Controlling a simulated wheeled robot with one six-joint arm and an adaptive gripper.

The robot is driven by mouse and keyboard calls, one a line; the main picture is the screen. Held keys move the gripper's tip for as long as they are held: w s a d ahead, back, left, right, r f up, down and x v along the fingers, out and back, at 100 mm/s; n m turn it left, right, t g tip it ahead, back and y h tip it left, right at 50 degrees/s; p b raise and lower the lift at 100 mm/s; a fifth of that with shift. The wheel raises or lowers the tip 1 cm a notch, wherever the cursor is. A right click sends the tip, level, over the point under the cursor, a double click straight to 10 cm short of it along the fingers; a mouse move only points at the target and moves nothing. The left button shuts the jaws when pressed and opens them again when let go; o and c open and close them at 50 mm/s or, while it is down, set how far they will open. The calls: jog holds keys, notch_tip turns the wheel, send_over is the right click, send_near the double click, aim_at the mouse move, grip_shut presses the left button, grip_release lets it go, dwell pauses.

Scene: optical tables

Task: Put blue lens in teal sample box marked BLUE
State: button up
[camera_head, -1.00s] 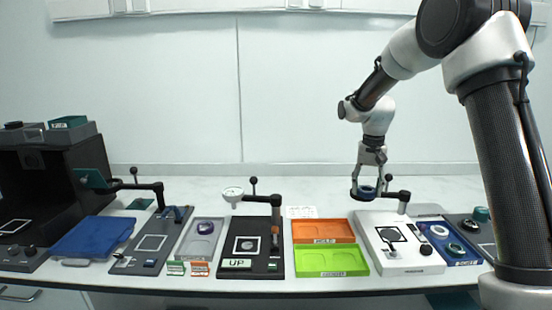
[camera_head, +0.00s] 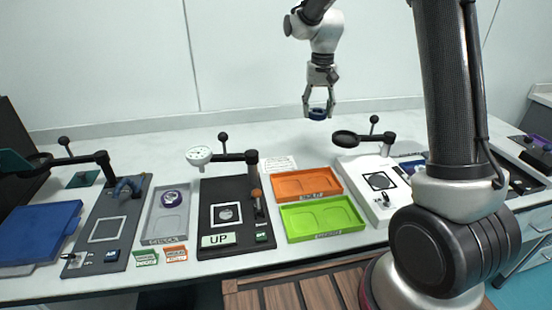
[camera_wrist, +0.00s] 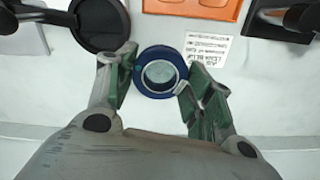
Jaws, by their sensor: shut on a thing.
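My gripper (camera_head: 318,112) is shut on the blue lens (camera_head: 318,115), a dark blue ring. It is raised in the air above the back of the table, behind the orange tray. In the wrist view the blue ring with its clear centre (camera_wrist: 160,73) sits between my fingertips (camera_wrist: 158,75), over bare white table. A small flat teal piece (camera_head: 84,179) lies at the table's back left, and another teal part (camera_head: 14,162) shows at the left edge. I read no BLUE mark on either, so I cannot tell which is the sample box.
An orange tray (camera_head: 306,173) and a green tray (camera_head: 290,210) stand mid-table. A white station (camera_head: 352,165) with an arm-held dark disc (camera_head: 345,137) is to their right. A black UP station (camera_head: 208,188), grey tray (camera_head: 152,215) and blue folder-like slab (camera_head: 40,230) are left.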

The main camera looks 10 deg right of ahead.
send_over(311, 164)
notch_tip(311, 164, down, 13)
jog(key=shift+w+f, duration=0.15)
jog(key=shift+f, duration=2.4)
jog(key=shift+f, duration=0.15)
jog(key=o, duration=0.8)
jog(key=shift+o, duration=0.2)
